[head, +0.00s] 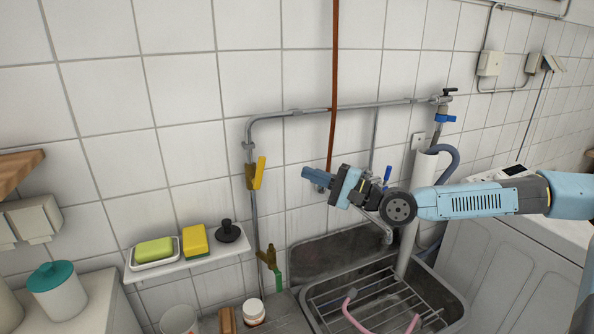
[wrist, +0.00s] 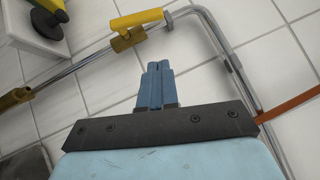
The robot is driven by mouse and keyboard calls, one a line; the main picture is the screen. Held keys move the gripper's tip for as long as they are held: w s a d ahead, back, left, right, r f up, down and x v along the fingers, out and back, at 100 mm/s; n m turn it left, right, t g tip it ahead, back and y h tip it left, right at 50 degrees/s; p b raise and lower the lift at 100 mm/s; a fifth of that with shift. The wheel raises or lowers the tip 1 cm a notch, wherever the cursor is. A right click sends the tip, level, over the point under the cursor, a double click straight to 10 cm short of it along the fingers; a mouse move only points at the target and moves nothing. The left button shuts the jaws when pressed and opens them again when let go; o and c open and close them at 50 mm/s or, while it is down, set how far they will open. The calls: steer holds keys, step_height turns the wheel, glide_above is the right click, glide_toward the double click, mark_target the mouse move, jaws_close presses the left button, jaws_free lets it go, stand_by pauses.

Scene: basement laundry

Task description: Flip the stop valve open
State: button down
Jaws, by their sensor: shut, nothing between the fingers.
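The stop valve has a brass body (head: 250,176) on the vertical grey pipe at the wall and a yellow lever (head: 259,172). The lever lies roughly along the pipe, slightly tilted. In the wrist view the yellow lever (wrist: 138,18) and the brass body (wrist: 126,40) show at the top, beyond my fingertips. My gripper (head: 304,173) is to the right of the valve in the head view, pointing left, apart from the lever. In the wrist view the blue fingers (wrist: 158,66) are together with nothing between them.
A brass tap (head: 268,257) is lower on the same pipe. A shelf (head: 190,262) with soap, a sponge and a black plug is to the left. A sink (head: 450,305) with a rack is below. A red-brown pipe (head: 334,75) runs down the wall near my gripper.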

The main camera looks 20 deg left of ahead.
steer(key=shift+v, duration=2.6)
